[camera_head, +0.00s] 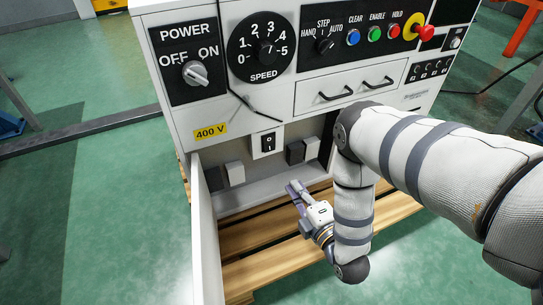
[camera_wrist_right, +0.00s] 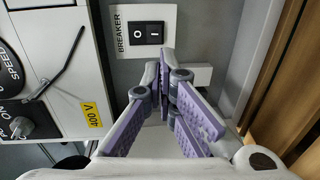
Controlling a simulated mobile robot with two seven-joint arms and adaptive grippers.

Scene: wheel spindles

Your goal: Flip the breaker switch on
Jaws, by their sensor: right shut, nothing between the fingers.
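The breaker switch (camera_head: 268,142) is a black rocker on a white plate inside the cabinet's open lower compartment. In the right wrist view the switch (camera_wrist_right: 148,33) shows O and I marks beside the word BREAKER. I cannot tell which side is pressed in. My right gripper (camera_head: 294,188) is shut and empty, below and slightly right of the switch in the head view, apart from it. In the right wrist view the closed fingers (camera_wrist_right: 167,56) lie just below the switch plate in the picture. My left gripper is not in view.
The open compartment door (camera_head: 207,240) stands at the left. Above are the power knob (camera_head: 195,73), speed dial (camera_head: 263,46) and a drawer (camera_head: 350,84). A wooden pallet (camera_head: 265,270) lies below; green floor is clear at left.

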